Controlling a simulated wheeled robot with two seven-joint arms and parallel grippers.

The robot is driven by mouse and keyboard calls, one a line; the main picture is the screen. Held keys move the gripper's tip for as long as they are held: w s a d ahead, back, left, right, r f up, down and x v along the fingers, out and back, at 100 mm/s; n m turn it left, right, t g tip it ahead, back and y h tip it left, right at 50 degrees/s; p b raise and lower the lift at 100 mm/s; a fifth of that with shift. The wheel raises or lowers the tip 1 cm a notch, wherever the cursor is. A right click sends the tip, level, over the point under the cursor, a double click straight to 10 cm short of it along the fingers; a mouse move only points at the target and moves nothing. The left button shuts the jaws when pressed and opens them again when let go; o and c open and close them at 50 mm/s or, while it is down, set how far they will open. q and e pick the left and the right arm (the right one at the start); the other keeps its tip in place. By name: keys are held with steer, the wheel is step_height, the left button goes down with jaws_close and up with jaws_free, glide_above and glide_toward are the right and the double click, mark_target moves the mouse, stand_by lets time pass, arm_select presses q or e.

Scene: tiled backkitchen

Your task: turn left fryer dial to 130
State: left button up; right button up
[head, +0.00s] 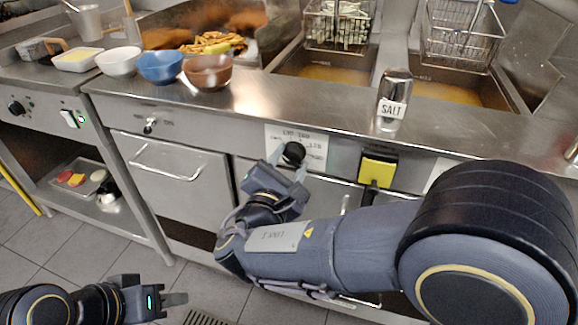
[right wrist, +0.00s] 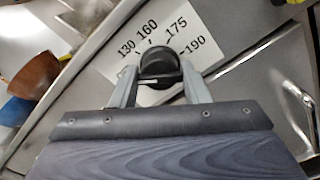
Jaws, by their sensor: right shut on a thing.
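The left fryer dial (head: 293,154) is a round black knob on a white label plate (head: 316,141) on the counter front. In the right wrist view the dial (right wrist: 159,66) sits between the two fingers of my right gripper (right wrist: 160,88), which is shut on it. The label (right wrist: 186,35) there shows 130, 160, 175 and 190 around the knob. The dial's pointer mark is too small to read. In the head view my right gripper (head: 283,168) reaches up to the dial from below. My left gripper (head: 172,300) is low at the bottom left, away from the fryer, and holds nothing visible.
A salt shaker (head: 393,98) stands on the counter edge above. A yellow switch (head: 377,171) is right of the dial. Bowls (head: 161,67) stand on the counter at left. Fryer baskets (head: 340,24) hang over the oil at the back. Cabinet handles project below the counter.

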steer(key=m+b, duration=0.1)
steer(key=b, duration=0.1)
steer(key=m+b, duration=0.3)
steer(key=shift+f+m+b, duration=0.3)
steer(key=shift+b, duration=0.1)
steer(key=shift+r+m+b, duration=0.15)
steer(key=shift+m+b, duration=0.95)
steer(key=shift+b, duration=0.15)
steer(key=o, duration=0.9)
steer(key=shift+r, duration=0.1)
steer(key=p+v, duration=0.1)
steer(key=v, duration=0.7)
steer(key=shift+p, duration=0.4)
